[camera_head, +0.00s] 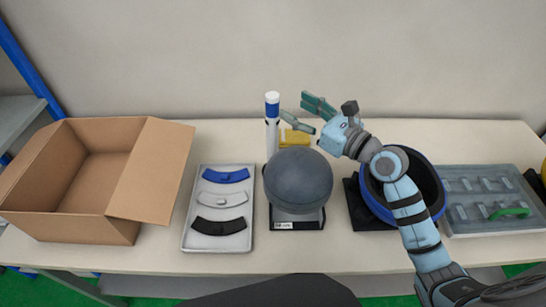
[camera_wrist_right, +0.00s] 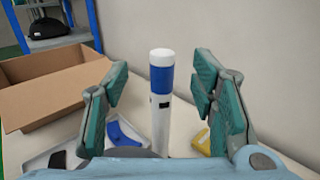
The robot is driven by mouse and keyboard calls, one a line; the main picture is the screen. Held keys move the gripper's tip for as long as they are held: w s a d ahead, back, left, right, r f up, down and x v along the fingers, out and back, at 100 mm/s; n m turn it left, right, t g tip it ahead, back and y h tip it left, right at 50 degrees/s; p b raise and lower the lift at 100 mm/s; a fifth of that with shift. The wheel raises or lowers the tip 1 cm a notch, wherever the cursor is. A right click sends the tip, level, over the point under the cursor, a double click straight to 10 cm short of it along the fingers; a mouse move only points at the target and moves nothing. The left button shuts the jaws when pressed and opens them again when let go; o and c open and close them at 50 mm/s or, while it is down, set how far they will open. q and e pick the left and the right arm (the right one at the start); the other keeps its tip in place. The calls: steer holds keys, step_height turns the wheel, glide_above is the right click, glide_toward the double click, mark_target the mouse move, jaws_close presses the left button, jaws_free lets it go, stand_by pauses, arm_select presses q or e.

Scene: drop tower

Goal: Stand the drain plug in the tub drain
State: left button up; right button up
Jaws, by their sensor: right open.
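A tall white cylinder with a blue band and white cap (camera_head: 272,108) stands upright at the back of the table. It also shows in the right wrist view (camera_wrist_right: 160,85); I cannot tell whether it is the drain plug. My right gripper (camera_head: 296,110) is open, with the cylinder showing between its fingers in the wrist view (camera_wrist_right: 162,100) and no visible contact. A round dark tub with a blue rim (camera_head: 374,204) stands right of centre, partly behind my right arm. Its drain is not visible. My left gripper is out of view.
A dark grey ball (camera_head: 298,180) sits on a low scale-like base in front of the cylinder. A yellow block (camera_head: 293,138) lies beside the cylinder. A tray of curved pieces (camera_head: 188,237) and an open cardboard box (camera_head: 70,229) are left; a grey case (camera_head: 462,229) is right.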

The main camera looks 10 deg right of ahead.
mark_target(277, 100)
steer(key=x, duration=0.5)
steer(key=f+x, duration=0.1)
steer(key=x, duration=0.2)
steer(key=shift+w+d+f, duration=0.1)
steer(key=shift+d+f, duration=0.05)
steer(key=shift+d, duration=0.1)
steer(key=shift+c, duration=0.6)
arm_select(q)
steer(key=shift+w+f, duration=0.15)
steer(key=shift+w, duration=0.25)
arm_select(e)
jaws_close()
